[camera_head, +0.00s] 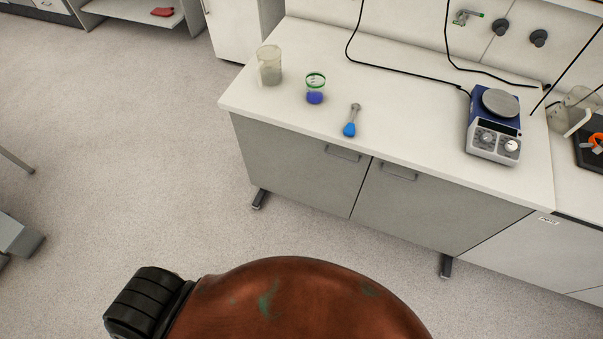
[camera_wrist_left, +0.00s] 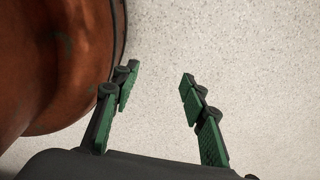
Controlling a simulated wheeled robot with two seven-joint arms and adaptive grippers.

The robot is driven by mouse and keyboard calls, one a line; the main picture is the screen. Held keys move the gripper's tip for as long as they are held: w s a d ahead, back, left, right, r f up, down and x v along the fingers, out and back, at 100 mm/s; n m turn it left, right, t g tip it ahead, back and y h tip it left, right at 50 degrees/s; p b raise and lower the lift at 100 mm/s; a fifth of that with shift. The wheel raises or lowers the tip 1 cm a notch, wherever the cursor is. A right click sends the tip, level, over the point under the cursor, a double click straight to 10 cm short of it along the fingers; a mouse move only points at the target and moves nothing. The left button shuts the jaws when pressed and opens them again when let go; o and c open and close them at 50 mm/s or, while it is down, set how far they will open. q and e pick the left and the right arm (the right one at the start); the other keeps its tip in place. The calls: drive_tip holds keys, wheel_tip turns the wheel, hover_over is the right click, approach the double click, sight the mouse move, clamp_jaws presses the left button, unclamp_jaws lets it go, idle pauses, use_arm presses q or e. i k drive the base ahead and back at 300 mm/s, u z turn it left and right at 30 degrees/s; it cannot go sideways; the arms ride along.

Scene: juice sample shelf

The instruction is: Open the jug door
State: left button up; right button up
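No jug stands out for certain. A clear beaker-like vessel (camera_head: 269,65) stands on the white bench at its left end. The bench has two grey cabinet doors below: a left door (camera_head: 290,165) and a right door (camera_head: 420,205), each with a bar handle near its top, and both look closed. My left gripper (camera_wrist_left: 158,90) shows in the left wrist view with its green-padded fingers apart and nothing between them, over bare floor. It is not in the head view. My right gripper is in neither view.
On the bench (camera_head: 400,115) stand a green-rimmed cup with blue contents (camera_head: 315,92), a blue-tipped tool (camera_head: 351,122) and a hotplate stirrer (camera_head: 496,125). Black cables run along the back. The speckled floor (camera_head: 140,170) before the bench is clear. My brown body fills the bottom middle.

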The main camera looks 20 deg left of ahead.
sight(329, 177)
drive_tip(key=z, duration=2.2)
drive_tip(key=k, duration=1.25)
drive_tip(key=u, duration=2.05)
drive_tip(key=i, duration=0.45)
drive_tip(key=u, duration=0.1)
